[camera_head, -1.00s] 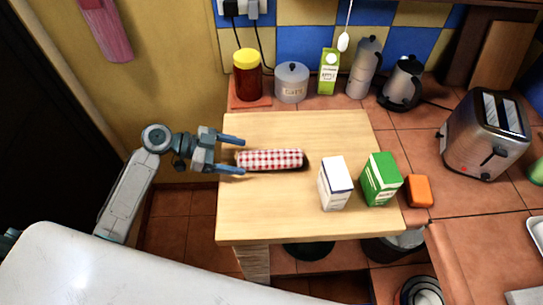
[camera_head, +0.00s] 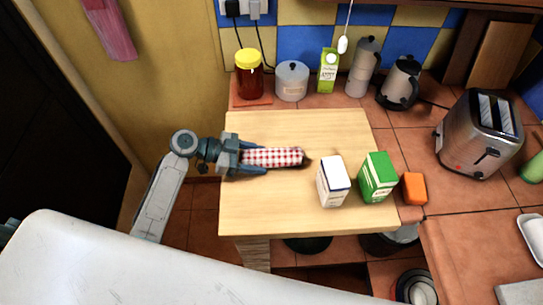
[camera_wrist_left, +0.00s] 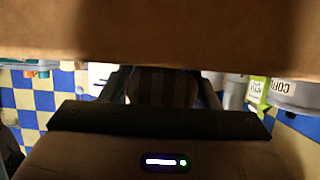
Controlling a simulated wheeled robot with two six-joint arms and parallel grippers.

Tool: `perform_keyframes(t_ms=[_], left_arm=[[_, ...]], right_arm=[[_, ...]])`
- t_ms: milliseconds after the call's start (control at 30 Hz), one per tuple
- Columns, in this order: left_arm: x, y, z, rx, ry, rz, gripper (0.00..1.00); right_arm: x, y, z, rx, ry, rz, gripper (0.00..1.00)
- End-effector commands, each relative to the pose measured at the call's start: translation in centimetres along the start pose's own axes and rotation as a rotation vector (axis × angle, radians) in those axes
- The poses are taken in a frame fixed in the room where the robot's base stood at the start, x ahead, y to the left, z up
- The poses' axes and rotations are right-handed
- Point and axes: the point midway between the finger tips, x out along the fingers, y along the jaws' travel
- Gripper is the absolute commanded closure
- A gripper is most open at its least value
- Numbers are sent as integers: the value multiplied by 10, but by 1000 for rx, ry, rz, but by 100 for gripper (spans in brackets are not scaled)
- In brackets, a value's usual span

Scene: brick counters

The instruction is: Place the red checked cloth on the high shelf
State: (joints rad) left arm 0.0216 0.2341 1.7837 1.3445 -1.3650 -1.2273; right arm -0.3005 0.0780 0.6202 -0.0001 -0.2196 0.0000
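The red checked cloth (camera_head: 275,157) is a rolled or folded bundle. It lies lengthwise on the wooden table top, with its far end pointing right. My left gripper (camera_head: 262,157) reaches in from the left, with one finger on each side of the cloth's left end. The fingers appear shut on it. The wrist view also shows the cloth (camera_wrist_left: 163,87), dark, between the two fingers with hardly any gap. A dark shelf edge (camera_head: 425,3) shows at the top right; I cannot tell if it is the high shelf. My right gripper is not in view.
A white carton (camera_head: 333,183) and a green carton (camera_head: 378,177) stand right of the cloth on the table (camera_head: 285,215). A red-brown jar (camera_head: 249,82), a tin (camera_head: 292,83) and metal pots line the back. A toaster (camera_head: 470,145) stands at the right.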

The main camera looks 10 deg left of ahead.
Motion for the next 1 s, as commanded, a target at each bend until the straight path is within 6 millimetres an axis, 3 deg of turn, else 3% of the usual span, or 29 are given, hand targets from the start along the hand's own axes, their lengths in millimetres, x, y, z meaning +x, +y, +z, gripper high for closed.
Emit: perform_keyframes(t_ms=[33,133,200,567,800,1000], left_arm=[[0,0,0,0,0,0,55],[0,0,0,0,0,0,74],[0,0,0,0,0,0,78],[-2,-1,-5,2,0,-1,78],[-13,-1,-30,7,0,-2,78],[-34,40,-22,2,-6,1,78]], right_arm=[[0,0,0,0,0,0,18],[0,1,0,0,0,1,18],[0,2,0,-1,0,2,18],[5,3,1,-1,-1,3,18],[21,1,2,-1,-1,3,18],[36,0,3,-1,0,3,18]])
